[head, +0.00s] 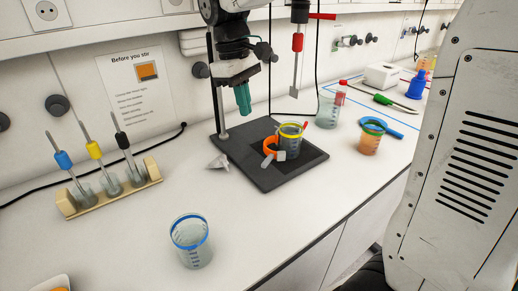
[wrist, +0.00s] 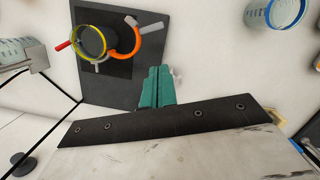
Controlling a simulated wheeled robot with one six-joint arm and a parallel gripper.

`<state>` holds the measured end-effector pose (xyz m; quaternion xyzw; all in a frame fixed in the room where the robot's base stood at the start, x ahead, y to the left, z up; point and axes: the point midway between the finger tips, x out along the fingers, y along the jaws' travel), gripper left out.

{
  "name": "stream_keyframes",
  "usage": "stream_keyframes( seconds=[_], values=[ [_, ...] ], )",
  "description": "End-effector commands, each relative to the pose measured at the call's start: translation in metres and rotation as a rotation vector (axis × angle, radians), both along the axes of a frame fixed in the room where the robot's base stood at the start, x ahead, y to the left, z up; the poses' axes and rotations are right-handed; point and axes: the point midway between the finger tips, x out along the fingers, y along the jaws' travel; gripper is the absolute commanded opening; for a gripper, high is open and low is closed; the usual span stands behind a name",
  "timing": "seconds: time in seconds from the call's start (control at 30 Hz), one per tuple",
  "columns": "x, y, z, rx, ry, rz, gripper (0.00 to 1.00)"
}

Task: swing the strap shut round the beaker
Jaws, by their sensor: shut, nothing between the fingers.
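The beaker (head: 291,141) has a yellow band near its rim and stands on the black base plate (head: 262,180). In the wrist view the beaker (wrist: 90,42) shows from above, with a red piece at its side. The orange strap (head: 268,144) stands open beside the beaker, a curved arm on its left with pale tabs. In the wrist view the strap (wrist: 135,42) curves away right of the beaker. My gripper (head: 244,112) has teal fingers, shut and empty, above the plate to the left of the strap. Its fingers (wrist: 158,70) point towards the strap's side and appear apart from it.
A metal rod (head: 215,95) rises from the plate's back left. A blue-banded beaker (head: 190,242) stands in front. A rack of stirrers (head: 110,188) is at left. An orange-filled beaker (head: 369,140) and a clear beaker (head: 328,110) stand right.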

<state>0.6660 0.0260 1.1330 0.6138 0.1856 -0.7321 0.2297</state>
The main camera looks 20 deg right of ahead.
Motion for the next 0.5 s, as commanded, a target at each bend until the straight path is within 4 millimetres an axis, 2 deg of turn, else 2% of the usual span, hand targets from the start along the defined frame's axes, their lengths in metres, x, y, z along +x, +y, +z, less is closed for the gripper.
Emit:
stream_keyframes(
  seconds=[0.1,0.2,0.37,0.5],
  values=[
    [0.018,0.006,-0.007,-0.005,0.021,0.038,0.00],
    [0.022,0.008,-0.012,-0.006,0.027,0.051,0.00],
    [0.019,0.006,-0.031,-0.007,0.030,0.052,0.00],
    [0.013,0.002,-0.059,-0.006,0.031,0.051,0.00]
  ],
)
